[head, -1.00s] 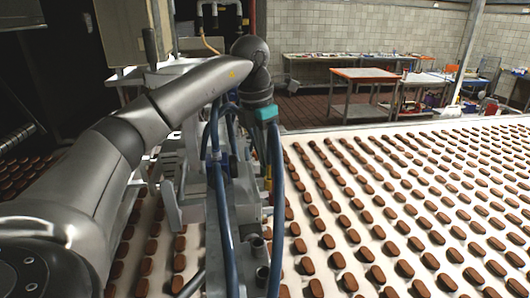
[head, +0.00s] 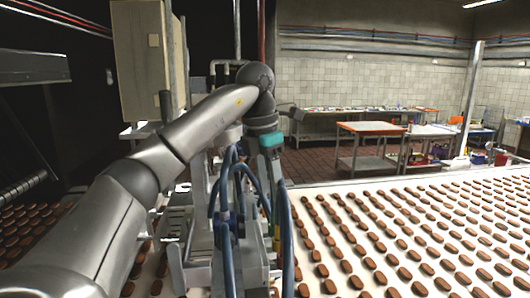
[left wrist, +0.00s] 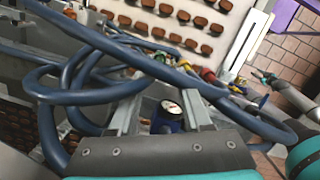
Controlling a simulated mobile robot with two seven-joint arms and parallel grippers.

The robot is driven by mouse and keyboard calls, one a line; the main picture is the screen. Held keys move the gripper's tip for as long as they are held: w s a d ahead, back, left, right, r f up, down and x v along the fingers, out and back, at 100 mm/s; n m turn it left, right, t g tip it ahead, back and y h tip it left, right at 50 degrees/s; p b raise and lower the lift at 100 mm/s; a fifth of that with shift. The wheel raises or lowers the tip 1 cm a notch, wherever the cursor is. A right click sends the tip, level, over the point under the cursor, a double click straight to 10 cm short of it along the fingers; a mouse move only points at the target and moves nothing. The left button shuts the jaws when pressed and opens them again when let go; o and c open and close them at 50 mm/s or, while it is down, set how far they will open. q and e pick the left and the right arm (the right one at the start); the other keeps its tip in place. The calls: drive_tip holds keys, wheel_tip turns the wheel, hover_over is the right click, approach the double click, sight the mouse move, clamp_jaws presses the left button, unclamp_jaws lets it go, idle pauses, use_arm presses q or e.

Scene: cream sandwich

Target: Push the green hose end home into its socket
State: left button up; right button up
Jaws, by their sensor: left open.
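My left gripper (left wrist: 160,112) is open, its two grey fingers apart in the left wrist view. A round white-faced gauge on a blue body shows between and beyond them. In the head view my left wrist, with its teal band, hangs over the machine and blue hoses (head: 228,262); the fingers are hidden there. Thick blue hoses (left wrist: 85,42) loop across the left wrist view. Small yellow, green and red fittings (left wrist: 207,76) sit in a row behind them. I cannot tell which is the green hose end or its socket.
A wide white conveyor (head: 400,222) with rows of brown biscuits lies to the right of the machine. A beige cabinet (head: 137,60) stands behind at left. Work tables (head: 370,128) stand far back on a red-brown floor. Hose loops crowd the gripper.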

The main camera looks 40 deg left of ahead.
use_arm(q)
wheel_tip(320, 180, up, 8)
drive_tip(key=s, duration=0.1)
drive_tip(key=shift+s+a+r+p, duration=0.15)
drive_tip(key=shift+a+r+p, duration=0.05)
drive_tip(key=shift+p, duration=0.2)
drive_tip(key=shift+d+f, duration=0.1)
idle(0.8)
